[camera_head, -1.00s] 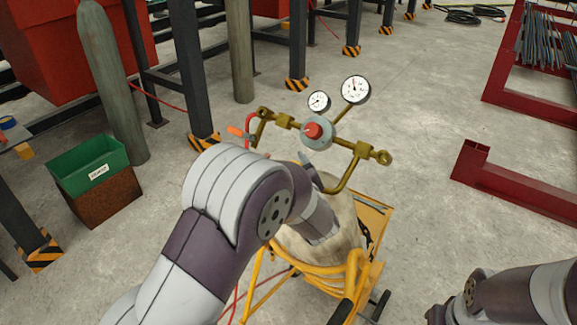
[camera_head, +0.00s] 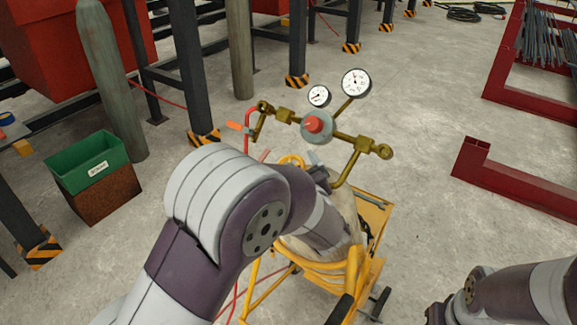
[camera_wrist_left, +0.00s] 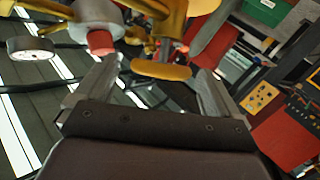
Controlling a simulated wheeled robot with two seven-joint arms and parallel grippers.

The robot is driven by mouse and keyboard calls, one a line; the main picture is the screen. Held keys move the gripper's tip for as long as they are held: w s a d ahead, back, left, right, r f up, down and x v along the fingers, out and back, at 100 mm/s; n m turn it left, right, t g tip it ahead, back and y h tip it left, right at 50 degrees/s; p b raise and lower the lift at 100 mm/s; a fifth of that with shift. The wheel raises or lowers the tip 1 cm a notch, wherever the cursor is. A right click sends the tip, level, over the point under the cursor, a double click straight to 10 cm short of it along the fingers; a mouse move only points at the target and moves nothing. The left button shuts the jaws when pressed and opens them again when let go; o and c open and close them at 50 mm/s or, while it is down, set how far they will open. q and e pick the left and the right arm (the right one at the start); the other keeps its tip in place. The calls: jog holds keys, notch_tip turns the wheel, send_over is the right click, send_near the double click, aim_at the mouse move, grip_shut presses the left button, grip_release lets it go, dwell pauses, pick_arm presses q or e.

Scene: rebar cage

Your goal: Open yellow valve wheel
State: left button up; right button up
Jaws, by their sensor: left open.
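The yellow valve wheel (camera_wrist_left: 162,70) shows nearly edge-on in the left wrist view, between the two fingers of my left gripper (camera_wrist_left: 156,68). The fingers are open and stand apart on either side of it; I cannot tell if either touches. In the head view, part of the wheel (camera_head: 291,160) shows below the brass manifold, and my left arm hides the rest. My left gripper (camera_head: 291,158) is mostly hidden there behind my wrist. My right arm shows at the lower right, but its gripper is out of frame.
The brass manifold (camera_head: 345,138) carries a red knob (camera_head: 314,124) and two gauges (camera_head: 355,82) just above my left gripper. A yellow cart (camera_head: 372,215) stands below. A green bin (camera_head: 88,160) is at left, a red steel frame (camera_head: 520,185) at right.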

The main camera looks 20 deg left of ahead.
pick_arm(q)
jog(key=b+v, duration=0.1)
jog(key=v, duration=0.7)
jog(key=shift+s, duration=0.3)
jog(key=shift+d+r, duration=0.1)
jog(key=shift+d, duration=0.05)
jog(key=s+d+f+m+g+h, duration=0.2)
jog(key=d+f+m+g+h, duration=0.1)
jog(key=d+f+m+h, duration=0.55)
jog(key=s+f+m+g+h, duration=0.2)
jog(key=s+f+g, duration=0.2)
jog(key=s+f, duration=0.1)
jog(key=s+a+f+g+y, duration=0.1)
jog(key=s+a, duration=0.3)
jog(key=a, duration=0.4)
jog(key=s+a+f+g+y, duration=0.1)
jog(key=s+a+g, duration=0.3)
jog(key=a, duration=0.3)
jog(key=shift+s+a, duration=0.35)
jog(key=shift+s, duration=0.4)
